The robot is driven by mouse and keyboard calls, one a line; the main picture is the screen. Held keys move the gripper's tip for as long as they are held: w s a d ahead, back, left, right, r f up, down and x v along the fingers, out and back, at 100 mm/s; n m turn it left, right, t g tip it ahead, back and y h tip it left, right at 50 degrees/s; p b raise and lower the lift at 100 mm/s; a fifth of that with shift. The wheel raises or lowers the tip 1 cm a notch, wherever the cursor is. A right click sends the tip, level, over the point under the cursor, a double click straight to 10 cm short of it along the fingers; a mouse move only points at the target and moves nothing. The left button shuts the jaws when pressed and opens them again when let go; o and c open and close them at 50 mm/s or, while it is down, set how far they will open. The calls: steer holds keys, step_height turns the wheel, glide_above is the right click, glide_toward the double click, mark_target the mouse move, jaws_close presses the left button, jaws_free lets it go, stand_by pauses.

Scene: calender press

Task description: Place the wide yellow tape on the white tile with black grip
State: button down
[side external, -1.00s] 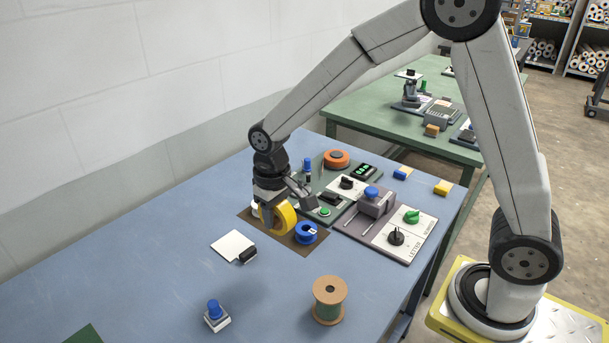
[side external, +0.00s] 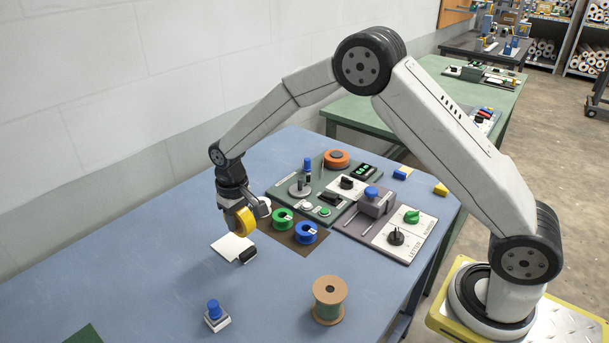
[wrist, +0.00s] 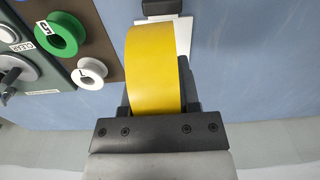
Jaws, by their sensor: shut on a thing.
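The wide yellow tape (side external: 241,221) is a thick roll held upright in my gripper (side external: 236,215). It also shows in the wrist view (wrist: 152,70), between the jaws of my gripper (wrist: 155,105). The white tile (side external: 229,246) lies on the blue table with its black grip (side external: 247,256) at its near right edge. The tape hangs above the tile's far right side, apparently clear of it. In the wrist view the tile (wrist: 184,38) is partly hidden behind the tape, with the black grip (wrist: 162,6) at the top.
A brown mat (side external: 297,245) right of the tile holds a green spool (side external: 282,220), a blue spool (side external: 306,232) and a white spool (side external: 264,206). Control panels stand beyond. A brown spool (side external: 328,300) and a blue-topped block (side external: 215,315) stand nearer. Table left of the tile is free.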

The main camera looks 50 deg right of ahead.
steer(key=shift+w+a+f, duration=0.15)
steer(key=shift+w+f, duration=0.95)
steer(key=shift+f, duration=0.2)
steer(key=shift+w+f, duration=0.25)
steer(key=shift+f, duration=1.6)
steer(key=shift+f, duration=0.15)
steer(key=shift+c, duration=1.6)
jaws_free()
step_height(320, 180, up, 12)
steer(key=shift+r, duration=0.2)
